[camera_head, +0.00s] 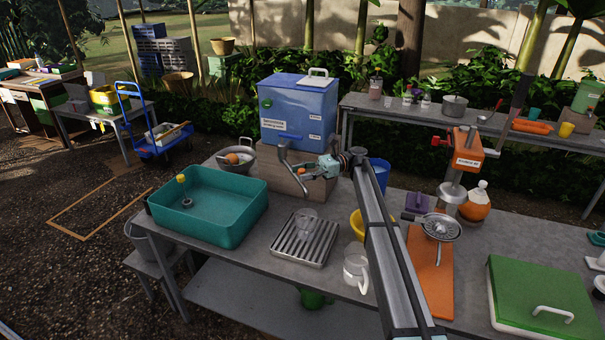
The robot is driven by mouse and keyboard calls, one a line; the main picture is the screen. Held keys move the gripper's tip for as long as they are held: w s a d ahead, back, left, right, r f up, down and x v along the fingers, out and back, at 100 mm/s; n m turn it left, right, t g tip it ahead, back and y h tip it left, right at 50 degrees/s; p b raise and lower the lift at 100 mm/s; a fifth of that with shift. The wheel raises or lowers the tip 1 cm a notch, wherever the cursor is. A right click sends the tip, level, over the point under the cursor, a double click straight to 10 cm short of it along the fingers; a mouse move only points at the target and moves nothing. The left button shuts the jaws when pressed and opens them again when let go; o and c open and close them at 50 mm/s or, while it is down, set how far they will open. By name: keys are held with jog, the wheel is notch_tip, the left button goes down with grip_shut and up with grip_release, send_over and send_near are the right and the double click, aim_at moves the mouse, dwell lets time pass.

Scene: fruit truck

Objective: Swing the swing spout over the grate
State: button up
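A blue dispenser box (298,112) with a white lid handle stands on a brown block on the table. A grey bent spout (284,157) comes from its lower front and slants down to the right. The slatted metal grate (290,243) lies on the table in front of the block, with a clear cup (306,221) on it. My gripper (303,174) is in front of the block, close to the spout's lower part. They overlap in this view, so contact between them and the state of the fingers cannot be told.
A teal basin (232,225) stands left of the grate, and a metal bowl (232,167) behind it. A clear jug (356,267) is right of the grate. My arm crosses above the table. An orange board (432,275) and green lidded box (540,290) lie farther right.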

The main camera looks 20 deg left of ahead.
notch_tip(320, 180, up, 10)
dwell(0.6)
dwell(0.4)
